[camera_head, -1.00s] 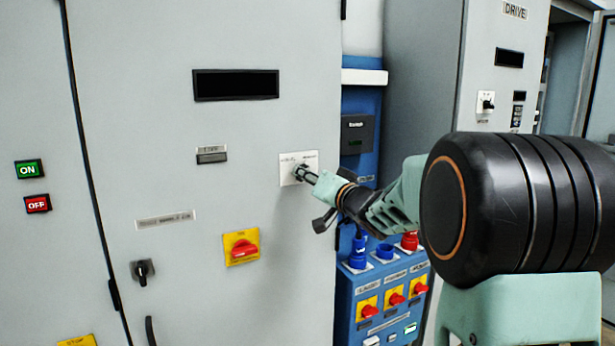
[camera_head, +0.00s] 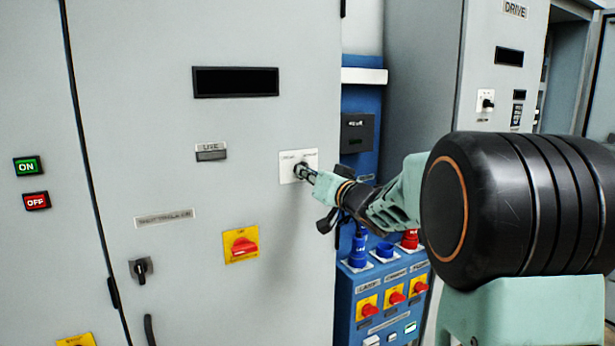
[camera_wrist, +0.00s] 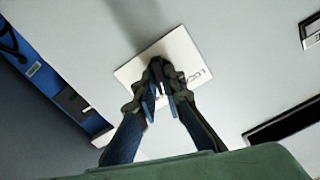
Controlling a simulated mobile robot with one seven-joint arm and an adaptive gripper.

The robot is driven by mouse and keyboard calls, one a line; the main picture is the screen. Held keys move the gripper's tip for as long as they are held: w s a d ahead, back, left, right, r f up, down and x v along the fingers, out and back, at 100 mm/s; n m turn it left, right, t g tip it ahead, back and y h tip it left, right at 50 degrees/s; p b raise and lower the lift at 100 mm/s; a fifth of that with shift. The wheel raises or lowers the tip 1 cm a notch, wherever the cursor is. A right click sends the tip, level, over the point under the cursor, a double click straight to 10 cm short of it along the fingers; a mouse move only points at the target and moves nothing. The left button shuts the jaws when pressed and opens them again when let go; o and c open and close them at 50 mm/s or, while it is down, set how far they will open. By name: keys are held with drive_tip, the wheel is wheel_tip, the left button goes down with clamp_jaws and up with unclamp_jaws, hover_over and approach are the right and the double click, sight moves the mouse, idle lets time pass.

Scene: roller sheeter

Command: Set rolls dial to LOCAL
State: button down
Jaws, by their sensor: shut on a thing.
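In the wrist view the two fingertips (camera_wrist: 161,84) meet over the plate's middle. The fingers hide most of the knob, so I cannot tell which way its pointer faces.
The grey cabinet door (camera_head: 240,130) carries a dark display (camera_head: 236,82), a red-on-yellow switch (camera_head: 241,245) and a black knob (camera_head: 141,269). A blue panel (camera_head: 385,290) with plugs and red switches stands beyond its right edge. A DRIVE cabinet (camera_head: 480,60) stands farther right.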

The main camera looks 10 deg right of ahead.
drive_tip(key=shift+n+b, duration=2.05)
drive_tip(key=shift+n, duration=2.85)
drive_tip(key=c, duration=2)
unclamp_jaws()
drive_tip(key=v, duration=1.2)
drive_tip(key=shift+r, duration=0.1)
